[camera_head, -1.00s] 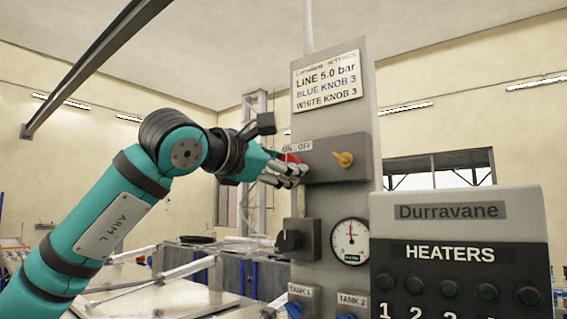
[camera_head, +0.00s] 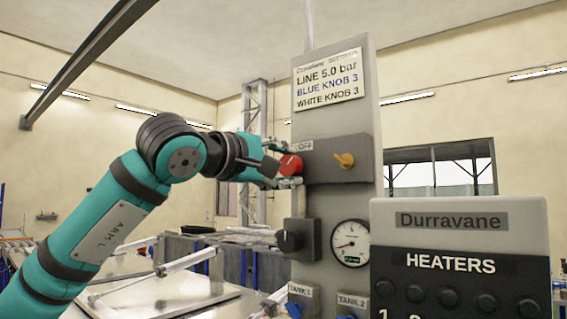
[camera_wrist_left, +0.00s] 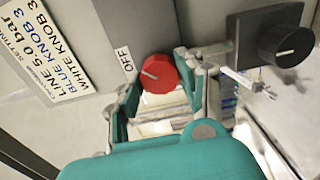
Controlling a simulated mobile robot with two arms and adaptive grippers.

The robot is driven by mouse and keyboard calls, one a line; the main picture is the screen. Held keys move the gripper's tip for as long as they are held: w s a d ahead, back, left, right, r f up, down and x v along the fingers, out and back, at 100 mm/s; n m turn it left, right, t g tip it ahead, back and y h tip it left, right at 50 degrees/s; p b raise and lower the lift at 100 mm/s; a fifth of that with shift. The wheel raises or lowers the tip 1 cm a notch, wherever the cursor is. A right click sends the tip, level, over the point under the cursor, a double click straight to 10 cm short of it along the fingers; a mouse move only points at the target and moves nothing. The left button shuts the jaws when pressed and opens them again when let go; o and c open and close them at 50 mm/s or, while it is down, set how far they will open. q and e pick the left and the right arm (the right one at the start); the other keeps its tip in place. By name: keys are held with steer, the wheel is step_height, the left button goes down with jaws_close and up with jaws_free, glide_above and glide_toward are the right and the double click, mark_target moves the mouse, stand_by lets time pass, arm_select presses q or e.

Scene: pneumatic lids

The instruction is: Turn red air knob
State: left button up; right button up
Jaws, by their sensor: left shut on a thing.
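The red air knob (camera_head: 290,165) is on the left side of the grey panel box, beside the OFF label (camera_head: 305,146). My left gripper (camera_head: 284,164) is shut on it, one finger above and one below in the head view. In the left wrist view the red knob (camera_wrist_left: 158,74) sits between the fingers of the gripper (camera_wrist_left: 160,84), and its pale mark lies on the side toward the OFF label. The ON label is hidden behind the gripper. The pressure gauge (camera_head: 350,243) has its needle pointing left and slightly down. My right gripper is out of view.
A black knob (camera_head: 290,241) is below. A settings sign (camera_head: 327,86) is above. A heater panel (camera_head: 459,225) stands close at the right. Blue tank knobs are low down.

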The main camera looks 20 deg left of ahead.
arm_select(q)
steer(key=shift+m, duration=0.3)
steer(key=o, duration=1.2)
steer(key=shift+c, duration=0.2)
steer(key=v, duration=1.2)
